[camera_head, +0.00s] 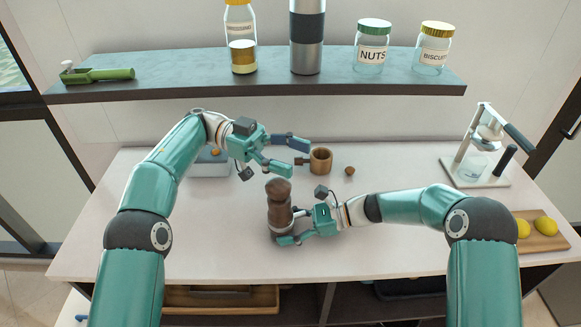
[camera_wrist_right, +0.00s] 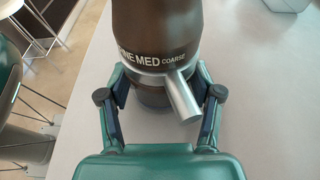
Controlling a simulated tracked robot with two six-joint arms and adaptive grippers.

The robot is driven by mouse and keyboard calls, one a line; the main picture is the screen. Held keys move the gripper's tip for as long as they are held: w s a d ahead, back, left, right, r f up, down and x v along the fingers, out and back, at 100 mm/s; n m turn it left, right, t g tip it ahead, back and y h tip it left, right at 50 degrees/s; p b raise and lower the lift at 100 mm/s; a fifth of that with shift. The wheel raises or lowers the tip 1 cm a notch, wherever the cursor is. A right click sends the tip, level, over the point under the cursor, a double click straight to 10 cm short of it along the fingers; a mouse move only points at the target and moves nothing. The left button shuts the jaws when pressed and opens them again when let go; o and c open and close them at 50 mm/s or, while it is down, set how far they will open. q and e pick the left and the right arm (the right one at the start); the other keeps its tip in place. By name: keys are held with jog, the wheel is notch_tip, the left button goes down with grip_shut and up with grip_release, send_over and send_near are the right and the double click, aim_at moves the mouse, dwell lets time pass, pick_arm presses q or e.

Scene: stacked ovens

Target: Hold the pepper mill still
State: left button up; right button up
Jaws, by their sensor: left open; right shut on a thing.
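The brown pepper mill (camera_head: 278,200) stands upright on the white counter, left of my right gripper (camera_head: 287,228). My right gripper is shut on the mill's lower part, one finger on each side. In the right wrist view the mill (camera_wrist_right: 160,25) fills the top middle.
A wooden cup (camera_head: 321,160) and a small brown ball (camera_head: 349,171) are behind the mill. A lever press (camera_head: 480,150) and lemons on a board (camera_head: 543,242) are at the right. A shelf (camera_head: 180,88) with jars runs above the counter's back. The counter's left front is clear.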

aim_at(278, 188)
pick_arm(q)
jog(key=shift+o, duration=0.3)
jog(key=shift+o, duration=1.2)
jog(key=f, duration=0.1)
jog(key=w+a+f+t, duration=0.1)
jog(key=f, duration=0.1)
jog(key=f+t+h, duration=0.1)
jog(key=shift+w+a+f, duration=0.15)
jog(key=shift+w+f, duration=0.1)
jog(key=a+f, duration=0.1)
jog(key=a, duration=0.1)
jog(key=a+f+n+t, duration=0.1)
jog(key=a, duration=0.1)
jog(key=a+f+n+t, duration=0.1)
jog(key=a, duration=0.1)
jog(key=shift+w+a+f+h, duration=0.35)
jog(key=shift+w+f+h, duration=0.05)
jog(key=a+f+n+t, duration=0.1)
jog(key=a+n+t, duration=0.1)
jog(key=a, duration=0.4)
jog(key=d, duration=0.7)
jog(key=s+d, duration=0.1)
jog(key=d, duration=0.3)
jog(key=shift+d+f, duration=0.2)
jog(key=shift+c, duration=0.2)
